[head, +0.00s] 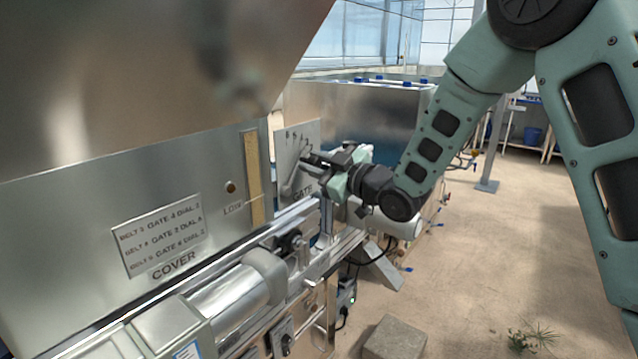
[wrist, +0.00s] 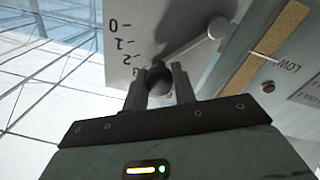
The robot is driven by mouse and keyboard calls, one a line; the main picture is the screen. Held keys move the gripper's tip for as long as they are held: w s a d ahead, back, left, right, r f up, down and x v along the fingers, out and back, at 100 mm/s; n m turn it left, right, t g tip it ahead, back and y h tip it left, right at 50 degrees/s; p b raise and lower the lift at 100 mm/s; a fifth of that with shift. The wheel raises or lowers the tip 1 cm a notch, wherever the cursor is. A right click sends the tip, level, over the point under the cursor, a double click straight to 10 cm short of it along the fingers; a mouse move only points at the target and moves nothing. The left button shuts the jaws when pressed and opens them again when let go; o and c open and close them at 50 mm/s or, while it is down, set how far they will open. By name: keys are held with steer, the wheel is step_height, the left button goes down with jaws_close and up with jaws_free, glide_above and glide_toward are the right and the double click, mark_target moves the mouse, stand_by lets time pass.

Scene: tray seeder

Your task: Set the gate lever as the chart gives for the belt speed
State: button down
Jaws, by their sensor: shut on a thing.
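The gate plate (head: 283,150) is a pale metal panel labelled GATE, with a numbered scale; it fills the top of the wrist view (wrist: 120,12). The grey gate lever (wrist: 195,45) runs from its round pivot down to a dark knob (wrist: 160,80). My gripper (wrist: 162,72) is shut on the lever knob, one finger on each side. The knob is near the 2 and 3 marks; its exact reading is unclear, and marks beyond are hidden. The chart (head: 160,235) lists belt, gate and dial values; some digits are hard to read.
A yellowish level strip (head: 253,175) marked LOW is left of the gate plate. A roller and rails (head: 230,300) run along the machine below. A concrete block (head: 394,338) lies on the floor. Open floor is at the right.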

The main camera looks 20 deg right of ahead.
steer(key=shift+s+a+r+n+b, duration=0.2)
steer(key=shift+s+a+n+b, duration=0.1)
steer(key=shift+n+b, duration=0.5)
steer(key=c, duration=1.1)
jaws_free()
steer(key=shift+c, duration=0.2)
steer(key=r+b+v, duration=0.1)
steer(key=b+v, duration=0.7)
steer(key=v, duration=0.9)
steer(key=shift+f, duration=0.45)
steer(key=shift+s+d, duration=0.1)
steer(key=shift+s, duration=0.05)
